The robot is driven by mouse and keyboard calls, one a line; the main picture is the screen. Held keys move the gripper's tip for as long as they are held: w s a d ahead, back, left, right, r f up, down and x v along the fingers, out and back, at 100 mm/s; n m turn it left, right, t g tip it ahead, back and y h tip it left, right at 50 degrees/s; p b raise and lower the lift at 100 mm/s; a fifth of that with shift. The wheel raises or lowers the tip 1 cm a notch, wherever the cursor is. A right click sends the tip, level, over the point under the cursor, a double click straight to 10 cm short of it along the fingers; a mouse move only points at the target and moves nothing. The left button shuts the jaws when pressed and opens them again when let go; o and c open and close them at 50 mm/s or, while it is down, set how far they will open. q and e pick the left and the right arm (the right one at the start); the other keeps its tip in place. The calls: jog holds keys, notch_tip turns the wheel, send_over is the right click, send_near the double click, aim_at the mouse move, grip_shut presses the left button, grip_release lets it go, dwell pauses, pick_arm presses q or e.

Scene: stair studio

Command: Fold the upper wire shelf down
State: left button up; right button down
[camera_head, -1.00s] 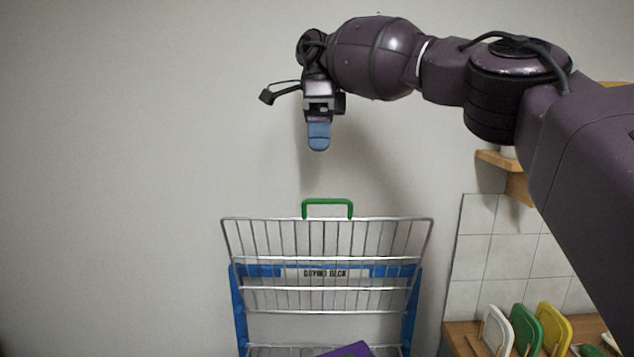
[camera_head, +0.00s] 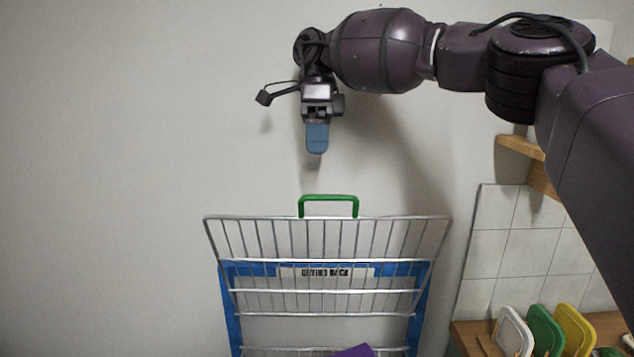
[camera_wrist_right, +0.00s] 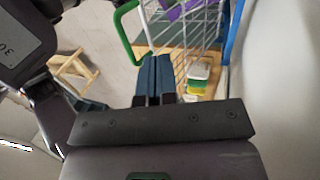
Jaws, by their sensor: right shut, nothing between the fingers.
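The upper wire shelf (camera_head: 340,238) stands tilted up at the top of a blue-framed drying rack (camera_head: 228,310). A green handle (camera_head: 329,198) sits on its top edge, and the handle also shows in the right wrist view (camera_wrist_right: 124,35). My right gripper (camera_head: 316,152) is shut and empty, pointing down above the handle and apart from it. In the right wrist view its blue fingers (camera_wrist_right: 154,62) are together, beside the green handle in the picture. My left gripper is in neither view.
Purple cloth or board (camera_head: 355,351) lies low in the rack. At the right are a wooden counter (camera_head: 470,335) with white, green and yellow boards (camera_head: 545,330), a tiled wall (camera_head: 505,235) and a wooden wall shelf (camera_head: 520,148). The wall at left is bare.

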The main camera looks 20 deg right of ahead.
send_near(317, 222)
notch_tip(317, 222, down, 2)
jog(key=w, duration=0.2)
jog(key=shift+s+a+f+p, duration=0.1)
jog(key=shift+s+p, duration=0.1)
jog(key=shift+s, duration=0.8)
jog(key=shift+s+a+f+p, duration=0.15)
jog(key=shift+s+p, duration=0.05)
jog(key=shift+s, duration=0.8)
